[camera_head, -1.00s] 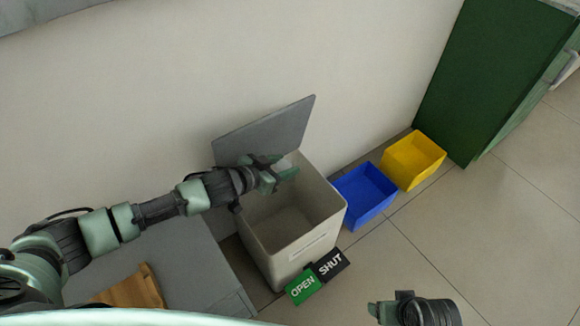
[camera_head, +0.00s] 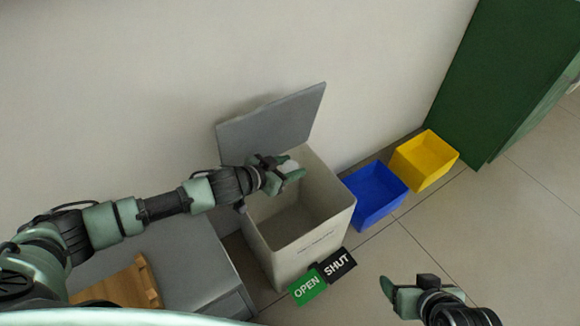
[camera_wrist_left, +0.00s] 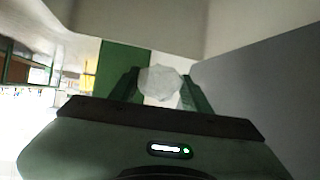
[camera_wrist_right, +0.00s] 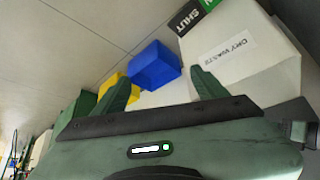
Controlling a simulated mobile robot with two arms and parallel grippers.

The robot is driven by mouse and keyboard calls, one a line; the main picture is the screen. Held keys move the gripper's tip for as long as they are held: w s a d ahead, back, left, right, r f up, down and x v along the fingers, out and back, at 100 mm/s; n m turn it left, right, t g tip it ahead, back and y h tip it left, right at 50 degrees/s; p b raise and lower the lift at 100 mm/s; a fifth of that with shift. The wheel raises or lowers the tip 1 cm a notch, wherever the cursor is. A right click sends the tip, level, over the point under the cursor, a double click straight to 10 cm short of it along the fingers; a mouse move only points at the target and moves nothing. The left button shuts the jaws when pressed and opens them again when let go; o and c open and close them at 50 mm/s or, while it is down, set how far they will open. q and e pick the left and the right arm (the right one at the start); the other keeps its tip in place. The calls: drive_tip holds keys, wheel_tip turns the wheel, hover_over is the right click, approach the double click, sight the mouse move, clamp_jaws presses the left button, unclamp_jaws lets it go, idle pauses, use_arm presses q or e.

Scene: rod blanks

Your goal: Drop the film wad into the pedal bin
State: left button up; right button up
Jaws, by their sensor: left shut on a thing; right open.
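The pedal bin (camera_head: 318,245) is a tall white bin with its grey lid (camera_head: 272,122) raised against the wall. In the right wrist view its front (camera_wrist_right: 262,72) bears a "DRY WASTE" label. My left gripper (camera_head: 285,172) is over the back part of the bin's open top, near the lid. It is shut on the film wad (camera_wrist_left: 159,84), a whitish crumpled ball between the fingertips in the left wrist view. The wad also shows small and pale in the head view (camera_head: 290,166). My right gripper (camera_head: 392,298) is open and empty, low at the front right.
A green "OPEN" plate (camera_head: 307,288) and a black "SHUT" plate (camera_head: 338,263) are at the bin's front foot. A blue box (camera_head: 376,198) and a yellow box (camera_head: 425,160) stand right of it. A green cabinet (camera_head: 500,80) is beyond; floor is clear at right.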

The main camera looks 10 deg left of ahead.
use_arm(q)
drive_tip(key=shift+f+b, duration=0.75)
drive_tip(key=shift+b, duration=0.1)
use_arm(e)
drive_tip(key=w+a+r+t+y, duration=0.1)
drive_tip(key=w+a+r+t, duration=0.2)
drive_tip(key=w+r+t, duration=0.2)
drive_tip(key=shift+w+r+t+y, duration=0.3)
drive_tip(key=shift+w+r, duration=0.35)
drive_tip(key=shift+w, duration=1.05)
use_arm(q)
drive_tip(key=o, duration=1.4)
drive_tip(key=shift+s, duration=0.1)
use_arm(e)
drive_tip(key=shift+s, duration=0.1)
use_arm(q)
drive_tip(key=p+v, duration=0.2)
drive_tip(key=v, duration=0.5)
drive_tip(key=shift+s+a+r, duration=0.1)
drive_tip(key=shift+s+a, duration=0.15)
use_arm(e)
drive_tip(key=s+d+f+g+h, duration=0.1)
drive_tip(key=s+d+f+g, duration=0.2)
drive_tip(key=s+f+g, duration=0.3)
drive_tip(key=s, duration=0.4)
drive_tip(key=shift+d+f+g+h, duration=0.3)
drive_tip(key=shift+f+h, duration=0.1)
